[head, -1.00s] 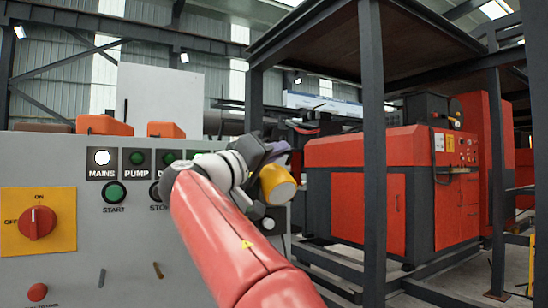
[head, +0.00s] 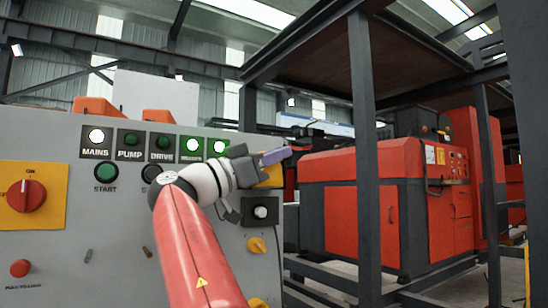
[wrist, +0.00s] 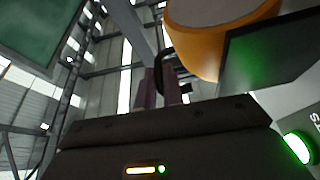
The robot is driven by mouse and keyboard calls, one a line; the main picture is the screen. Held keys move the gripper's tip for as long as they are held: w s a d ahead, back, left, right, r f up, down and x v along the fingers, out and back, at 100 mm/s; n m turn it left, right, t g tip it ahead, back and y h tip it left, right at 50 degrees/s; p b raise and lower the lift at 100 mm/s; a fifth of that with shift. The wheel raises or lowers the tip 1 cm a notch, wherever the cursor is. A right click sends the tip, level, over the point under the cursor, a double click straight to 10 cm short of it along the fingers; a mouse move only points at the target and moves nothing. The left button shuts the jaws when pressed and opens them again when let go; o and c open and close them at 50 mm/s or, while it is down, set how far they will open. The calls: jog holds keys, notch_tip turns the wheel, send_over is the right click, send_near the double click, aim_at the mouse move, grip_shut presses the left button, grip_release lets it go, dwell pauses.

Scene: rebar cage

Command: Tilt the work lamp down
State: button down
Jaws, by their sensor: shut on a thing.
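The work lamp has a yellow-orange head; in the head view only part of the lamp (head: 272,176) shows, behind and below my gripper, at the panel's right edge. In the wrist view the lamp (wrist: 197,50) is large and close at the top, with its pale round face partly in view. My gripper (head: 275,157) reaches rightward across the lamp. In the wrist view my gripper (wrist: 160,90) has its fingers close together around a thin black curved handle (wrist: 158,68) beside the lamp head. Most of the grip is hidden in the head view.
The grey control panel (head: 120,215) with lit indicators, a red rotary switch (head: 27,196) and small yellow knobs (head: 257,245) lies close to my arm. A dark steel post (head: 364,160) stands to the right, before a red machine (head: 380,215).

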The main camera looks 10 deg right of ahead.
jog(key=shift+f+m+g, duration=0.3)
jog(key=shift+m+g, duration=0.1)
jog(key=shift+m, duration=0.4)
jog(key=shift+f, duration=0.1)
jog(key=c, duration=1.5)
grip_release()
jog(key=shift+a, duration=0.1)
jog(key=b+v, duration=0.1)
jog(key=v, duration=0.6)
jog(key=shift+s+a+f+b, duration=0.1)
jog(key=shift+a+f+b, duration=0.1)
jog(key=shift+a+b, duration=0.1)
